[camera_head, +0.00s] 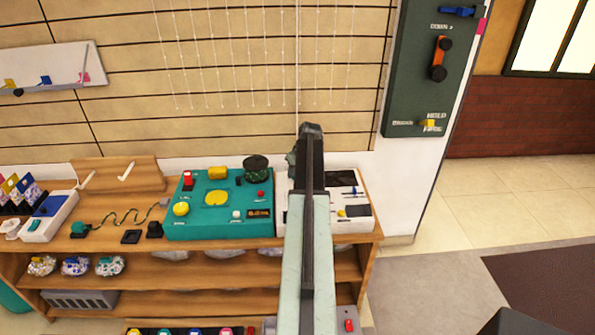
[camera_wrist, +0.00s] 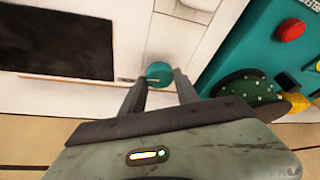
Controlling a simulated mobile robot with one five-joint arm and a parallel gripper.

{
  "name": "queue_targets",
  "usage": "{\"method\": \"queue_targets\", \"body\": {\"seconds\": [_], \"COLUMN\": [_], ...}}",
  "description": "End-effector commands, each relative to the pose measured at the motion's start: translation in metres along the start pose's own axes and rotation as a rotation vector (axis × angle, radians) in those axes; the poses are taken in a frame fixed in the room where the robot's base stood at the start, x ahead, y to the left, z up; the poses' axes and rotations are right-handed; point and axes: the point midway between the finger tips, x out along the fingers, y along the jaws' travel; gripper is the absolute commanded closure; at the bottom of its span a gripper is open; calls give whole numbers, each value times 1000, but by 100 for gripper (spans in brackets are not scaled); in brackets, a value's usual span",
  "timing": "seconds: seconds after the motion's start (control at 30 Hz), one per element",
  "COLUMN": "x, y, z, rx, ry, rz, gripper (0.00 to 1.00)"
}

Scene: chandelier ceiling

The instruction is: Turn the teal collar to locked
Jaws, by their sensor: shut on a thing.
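The teal collar (camera_wrist: 159,71) is a small round knob on a white panel, seen in the wrist view. My gripper (camera_wrist: 161,79) has its two fingers on either side of the collar and is shut on it. A thin pale line shows at the collar's left edge; I cannot read any lock marking. In the head view, my gripper (camera_head: 308,132) and arm reach over the white device (camera_head: 350,220) at the right end of the wooden shelf. My arm covers part of that device, and the collar cannot be made out there.
A teal box (camera_head: 225,222) with yellow, red and white controls stands left of the white device. A dark green round knob (camera_head: 256,168) sits at its back right corner. It shows close to my right finger in the wrist view (camera_wrist: 245,88). A dark green wall panel (camera_head: 425,75) hangs at right.

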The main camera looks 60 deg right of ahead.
Motion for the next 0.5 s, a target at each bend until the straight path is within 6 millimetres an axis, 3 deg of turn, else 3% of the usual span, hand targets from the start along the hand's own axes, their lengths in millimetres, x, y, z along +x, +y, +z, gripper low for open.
{"method": "queue_targets", "body": {"seconds": [0.5], "x": [0], "y": [-2], "z": [0], "rx": [87], "ry": [-1], "rz": [33], "gripper": [100]}}
